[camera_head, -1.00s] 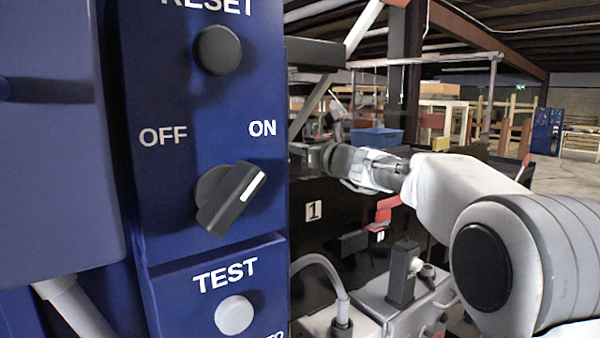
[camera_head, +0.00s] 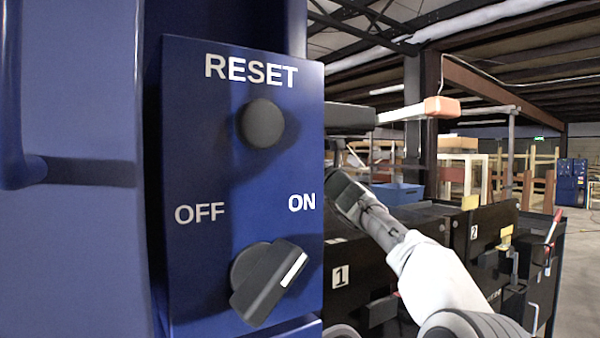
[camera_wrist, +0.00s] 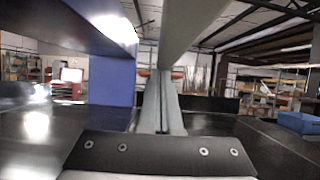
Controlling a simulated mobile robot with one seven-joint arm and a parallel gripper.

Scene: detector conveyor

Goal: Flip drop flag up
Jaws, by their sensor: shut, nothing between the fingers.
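My gripper (camera_wrist: 165,75) is shut and empty in the wrist view, its fingers together and pointing forward over a dark surface. In the head view my arm reaches up and left, and its end lies just right of the blue control panel; the fingertips cannot be made out there. I cannot tell for sure which part is the drop flag. A red-and-white lever (camera_head: 553,228) stands tilted at the far right of the black bins, well away from my gripper. Small yellow tabs (camera_head: 470,202) sit on the bins. A bar with an orange end (camera_head: 441,107) extends above my arm.
The blue control panel (camera_head: 190,130) with a RESET button (camera_head: 262,123) and an OFF/ON knob (camera_head: 268,283) stands close at left. Black bins marked 1 and 2 (camera_head: 455,235) stand at right. A grey beam (camera_wrist: 190,25) passes overhead in the wrist view. A blue box (camera_wrist: 300,122) is at right.

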